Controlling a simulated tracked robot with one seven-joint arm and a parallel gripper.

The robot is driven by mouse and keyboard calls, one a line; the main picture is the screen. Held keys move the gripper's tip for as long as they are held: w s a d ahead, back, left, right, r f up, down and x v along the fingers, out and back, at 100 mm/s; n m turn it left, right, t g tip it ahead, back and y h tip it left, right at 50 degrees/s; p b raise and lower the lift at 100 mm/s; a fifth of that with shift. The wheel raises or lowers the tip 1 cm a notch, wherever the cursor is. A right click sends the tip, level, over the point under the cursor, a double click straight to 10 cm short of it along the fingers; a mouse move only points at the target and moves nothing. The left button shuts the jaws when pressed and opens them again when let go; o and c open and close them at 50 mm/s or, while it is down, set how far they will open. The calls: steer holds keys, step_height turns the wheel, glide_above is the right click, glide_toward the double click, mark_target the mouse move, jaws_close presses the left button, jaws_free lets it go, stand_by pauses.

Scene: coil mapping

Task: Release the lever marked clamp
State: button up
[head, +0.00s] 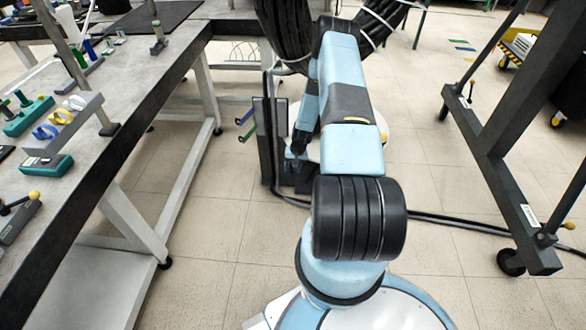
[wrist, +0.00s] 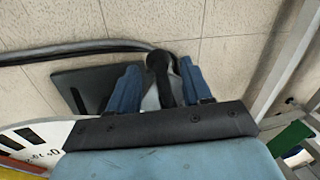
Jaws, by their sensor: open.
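In the head view a lever with a yellow knob (head: 569,225) stands on the foot of the dark frame at the right, beside a small white label. Another yellow-knobbed lever (head: 32,197) is on a grey block at the left bench's near edge. No label is readable, so I cannot tell which lever is marked clamp. In the wrist view my gripper (wrist: 160,82) is open, its blue fingers apart above the floor. A dark rounded part shows between them; I cannot tell what it is.
The left bench (head: 150,95) holds teal blocks and coloured clips. A dark wheeled frame (head: 500,135) stands at the right. Black cables (head: 450,220) cross the floor, and a dark upright panel (head: 268,140) stands behind my arm.

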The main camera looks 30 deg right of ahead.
steer(key=shift+f, duration=0.4)
jaws_close()
stand_by(0.4)
